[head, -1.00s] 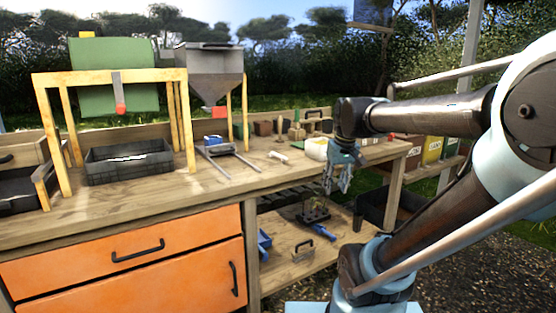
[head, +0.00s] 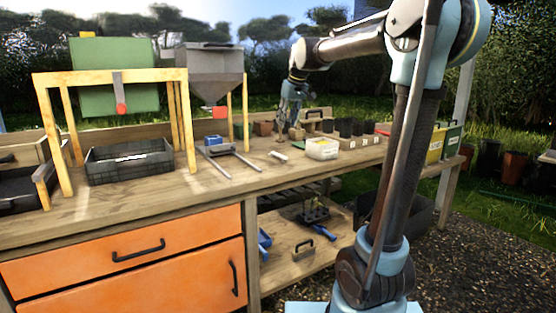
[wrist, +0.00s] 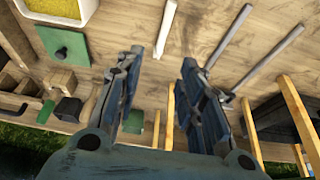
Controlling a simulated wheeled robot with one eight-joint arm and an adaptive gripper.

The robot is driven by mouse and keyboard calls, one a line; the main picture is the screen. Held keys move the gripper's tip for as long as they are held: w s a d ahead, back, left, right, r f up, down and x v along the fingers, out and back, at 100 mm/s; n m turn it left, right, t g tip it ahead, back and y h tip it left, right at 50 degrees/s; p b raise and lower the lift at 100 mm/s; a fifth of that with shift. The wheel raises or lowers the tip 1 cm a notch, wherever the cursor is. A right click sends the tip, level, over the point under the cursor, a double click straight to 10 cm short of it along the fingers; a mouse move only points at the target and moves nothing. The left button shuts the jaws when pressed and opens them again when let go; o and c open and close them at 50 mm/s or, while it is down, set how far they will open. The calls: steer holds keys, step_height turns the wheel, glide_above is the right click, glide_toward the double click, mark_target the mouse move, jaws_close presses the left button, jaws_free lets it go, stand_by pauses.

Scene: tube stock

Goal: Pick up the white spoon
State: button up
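A small white item that looks like the white spoon (head: 278,155) lies on the wooden bench top, between the white tub and the blue-and-grey frame. In the wrist view a narrow pale piece, likely the same spoon (wrist: 165,28), shows at the top, just beyond the tips of my fingers and roughly in line with the gap. My gripper (head: 281,136) hangs fingers down above the back of the bench, behind the spoon. In the wrist view my gripper (wrist: 162,60) is open, with nothing between its fingers.
A white tub (head: 322,149) with yellow contents stands right of the spoon. The blue-and-grey frame (head: 229,158) with two rails lies left. A green square plate with a knob (wrist: 64,46) and small pots (head: 345,128) are nearby. The bench front is clear.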

steer(key=x, duration=1.1)
steer(key=shift+f, duration=0.25)
steer(key=shift+a+x, duration=0.2)
steer(key=shift+x, duration=2.45)
steer(key=shift+s, duration=0.2)
jaws_close()
